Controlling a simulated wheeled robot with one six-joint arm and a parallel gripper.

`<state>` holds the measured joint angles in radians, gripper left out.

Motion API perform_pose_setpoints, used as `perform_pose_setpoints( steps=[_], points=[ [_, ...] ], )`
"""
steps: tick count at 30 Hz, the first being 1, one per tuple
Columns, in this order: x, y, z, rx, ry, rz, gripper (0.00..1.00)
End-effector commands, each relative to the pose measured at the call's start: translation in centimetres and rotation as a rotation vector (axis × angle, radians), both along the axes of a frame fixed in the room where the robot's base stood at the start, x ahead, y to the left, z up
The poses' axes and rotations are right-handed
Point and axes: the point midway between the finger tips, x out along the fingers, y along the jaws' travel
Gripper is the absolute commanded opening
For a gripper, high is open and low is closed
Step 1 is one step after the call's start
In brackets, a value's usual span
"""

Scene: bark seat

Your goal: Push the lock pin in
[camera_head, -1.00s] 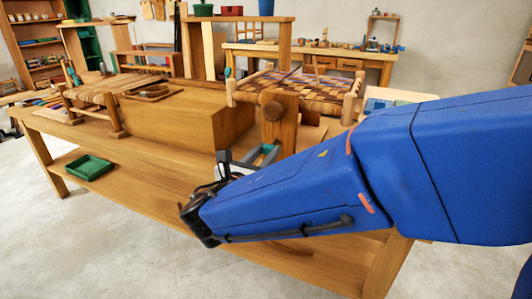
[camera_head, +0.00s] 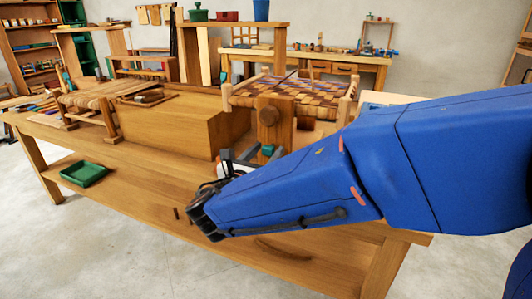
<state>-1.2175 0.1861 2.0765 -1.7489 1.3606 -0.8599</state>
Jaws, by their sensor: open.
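A round dark wooden knob (camera_head: 267,116), which looks like the lock pin, shows on the face of an upright wooden post (camera_head: 284,128). The post stands at the front of a small seat with a woven brown checkered top (camera_head: 290,88). My gripper (camera_head: 246,156) is open, below and slightly left of the knob and apart from it in the picture. A small green piece (camera_head: 268,150) shows by the fingertips; I cannot tell whether it belongs to the gripper. My blue arm comes in from the right and hides part of the bench and gripper. How deep the knob sits is unclear.
A large wooden block (camera_head: 190,128) stands left of the post on the long workbench (camera_head: 125,160). A woven stool (camera_head: 92,100) stands further left. A green tray (camera_head: 84,174) lies on the lower shelf. The bench front left of my gripper is clear.

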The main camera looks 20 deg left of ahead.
Motion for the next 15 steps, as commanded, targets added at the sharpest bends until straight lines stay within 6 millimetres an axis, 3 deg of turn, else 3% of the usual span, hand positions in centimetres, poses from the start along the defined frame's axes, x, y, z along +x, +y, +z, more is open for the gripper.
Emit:
perform_pose_setpoints(
  steps=[8, 15],
  points=[
    [-1.9, 0.3, 0.0, 0.000, 0.000, 0.004, 0.45],
    [-6.1, 0.6, 0.0, 0.000, 0.001, 0.004, 0.45]
  ],
)
